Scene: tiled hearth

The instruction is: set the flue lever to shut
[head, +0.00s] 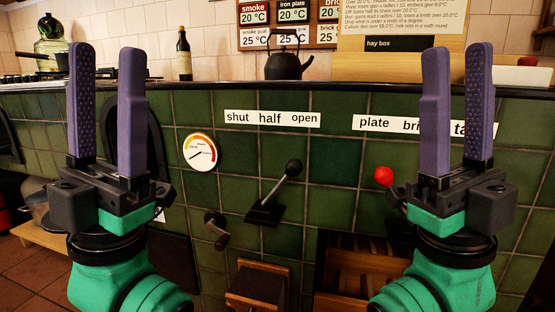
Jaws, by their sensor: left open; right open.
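The flue lever is a metal rod with a black ball knob (294,167), rising from a black base plate (263,213) on the green tiled front. It leans up and to the right, its knob below and slightly left of the word "open". A white label strip (272,118) above reads "shut half open" from left to right. My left gripper (107,60) points up, open and empty, well left of the lever. My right gripper (457,58) points up, open and empty, well right of it. Neither touches the lever.
A red-knobbed lever (383,176) stands close beside my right gripper, which partly hides it and its label strip (375,123). A round dial (200,152) and a dark crank handle (216,228) sit left of the flue lever. A kettle (288,62) stands on top.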

